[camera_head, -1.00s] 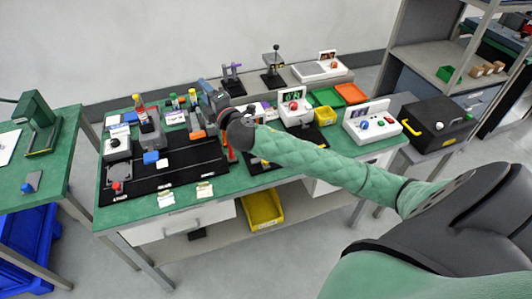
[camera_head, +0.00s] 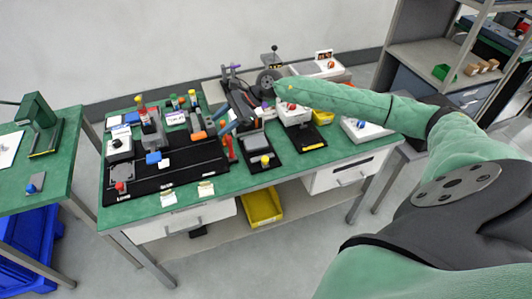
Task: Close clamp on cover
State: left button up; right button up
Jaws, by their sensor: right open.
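My right arm reaches in from the right, and its gripper (camera_head: 236,97) is over the back middle of the green bench. The jaws are open, and I see nothing held between them. In front of the gripper is a black fixture with a grey block (camera_head: 255,139) that looks like a cover and a yellow knob (camera_head: 265,161). A blue and red handled tool (camera_head: 229,138) stands just left of it. Which part is the clamp is too small to tell, and the arm and gripper hide part of the bench behind them. My left gripper is not in view.
The green bench (camera_head: 255,182) also holds a black board (camera_head: 180,176) with small fixtures at left and white boxes (camera_head: 293,113) at right. A yellow bin (camera_head: 262,207) is below. A shelf rack (camera_head: 430,56) stands at right. The bench's front strip is mostly clear.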

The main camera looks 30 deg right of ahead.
jog(key=s+d+f+n+g+h, duration=0.2)
jog(key=s+d+f+n+h, duration=0.1)
jog(key=d+f, duration=0.15)
jog(key=n+g+h, duration=0.3)
jog(key=h, duration=0.1)
send_near(265, 158)
jog(key=p+x, duration=0.3)
jog(key=x, duration=0.3)
jog(key=shift+f, duration=0.3)
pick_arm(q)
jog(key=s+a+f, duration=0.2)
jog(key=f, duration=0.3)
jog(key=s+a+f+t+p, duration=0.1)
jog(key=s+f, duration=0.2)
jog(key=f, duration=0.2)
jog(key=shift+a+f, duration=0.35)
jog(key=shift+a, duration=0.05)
pick_arm(e)
jog(key=shift+x, duration=0.85)
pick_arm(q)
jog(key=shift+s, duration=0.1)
pick_arm(e)
jog(key=shift+c, duration=0.5)
grip_shut()
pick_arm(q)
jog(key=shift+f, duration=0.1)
